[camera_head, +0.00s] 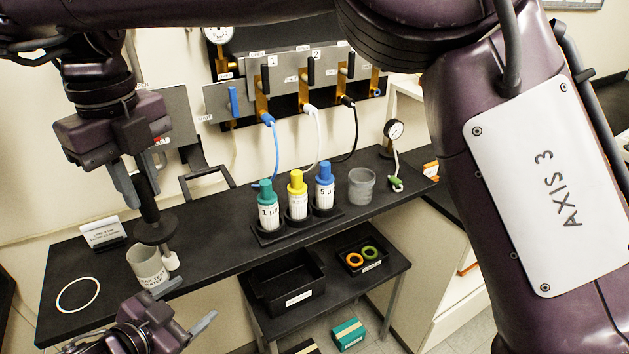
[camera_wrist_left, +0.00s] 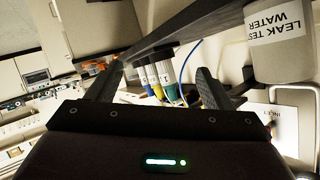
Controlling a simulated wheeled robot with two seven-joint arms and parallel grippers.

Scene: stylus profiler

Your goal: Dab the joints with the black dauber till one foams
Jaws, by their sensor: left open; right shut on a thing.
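The black dauber (camera_head: 147,197) has a dark handle, a round disc and a pale tip. My right gripper (camera_head: 138,185) is shut on its handle and holds it upright. The tip shows at the right side of the leak test water cup (camera_head: 147,270); I cannot tell whether they touch. The cup also shows upside down in the left wrist view (camera_wrist_left: 283,45). Blue, white and black hoses meet the wall panel at the first joint (camera_head: 267,118), second joint (camera_head: 309,108) and third joint (camera_head: 347,101). No foam is visible there. My left gripper (camera_head: 185,305) is open and empty near the bench's front edge.
Three capped bottles (camera_head: 297,200) stand in a black rack mid-bench, with a grey cup (camera_head: 361,186) to their right. A white ring (camera_head: 77,294) lies at the left. A lower shelf holds a black bin (camera_head: 287,282). Bench between cup and rack is clear.

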